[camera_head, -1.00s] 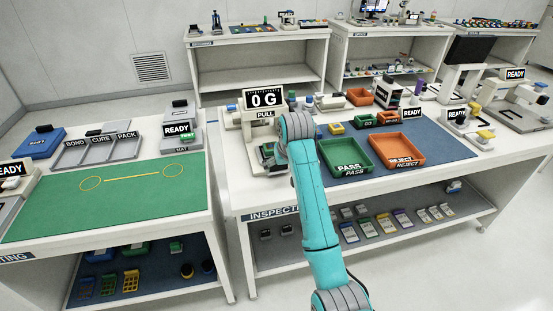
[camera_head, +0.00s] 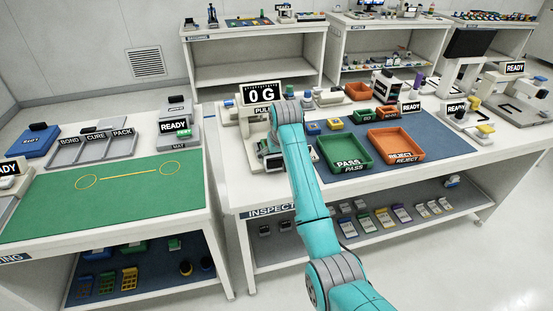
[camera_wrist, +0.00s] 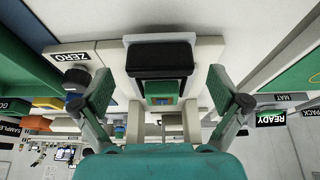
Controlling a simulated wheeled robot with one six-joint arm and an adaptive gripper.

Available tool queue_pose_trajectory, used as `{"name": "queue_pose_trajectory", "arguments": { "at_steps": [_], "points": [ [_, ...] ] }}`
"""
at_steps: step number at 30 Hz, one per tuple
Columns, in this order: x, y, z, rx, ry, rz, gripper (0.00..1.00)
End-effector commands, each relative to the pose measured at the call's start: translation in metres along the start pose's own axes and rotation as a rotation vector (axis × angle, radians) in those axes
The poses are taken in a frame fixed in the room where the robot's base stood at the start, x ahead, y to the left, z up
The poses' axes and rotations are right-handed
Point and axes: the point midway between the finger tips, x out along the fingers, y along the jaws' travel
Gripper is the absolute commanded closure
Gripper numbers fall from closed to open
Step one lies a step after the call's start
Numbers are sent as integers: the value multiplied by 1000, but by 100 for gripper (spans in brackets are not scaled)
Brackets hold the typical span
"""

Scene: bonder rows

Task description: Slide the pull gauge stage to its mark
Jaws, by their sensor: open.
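The pull gauge (camera_head: 262,95) stands at the left end of the inspection bench, its display reading 0 G. Its low front part, where the stage sits, is partly hidden by my arm in the head view. In the wrist view a black block (camera_wrist: 160,60) on a pale mount, which looks like the stage's grip, lies between my fingers. My gripper (camera_wrist: 160,82) is open, one finger on each side of the block, with visible gaps. I cannot make out the mark.
A green PASS tray (camera_head: 343,152) and an orange REJECT tray (camera_head: 396,143) stand right of my arm on a blue mat. A dark knob (camera_wrist: 77,78) beside a ZERO label is near one finger. A bench with a green mat (camera_head: 120,195) stands left across a gap.

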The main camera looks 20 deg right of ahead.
Motion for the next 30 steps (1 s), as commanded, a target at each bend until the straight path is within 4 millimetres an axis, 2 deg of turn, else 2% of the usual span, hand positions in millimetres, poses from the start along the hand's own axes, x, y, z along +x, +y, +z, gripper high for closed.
{"name": "queue_pose_trajectory", "arguments": {
  "at_steps": [6,14,17,25,30],
  "points": [
    [14,0,0,0,0,0,2],
    [15,0,0,0,1,0,2],
    [15,0,0,0,1,0,22],
    [15,0,0,0,0,0,90],
    [16,0,-4,0,1,0,90]
  ]
}}
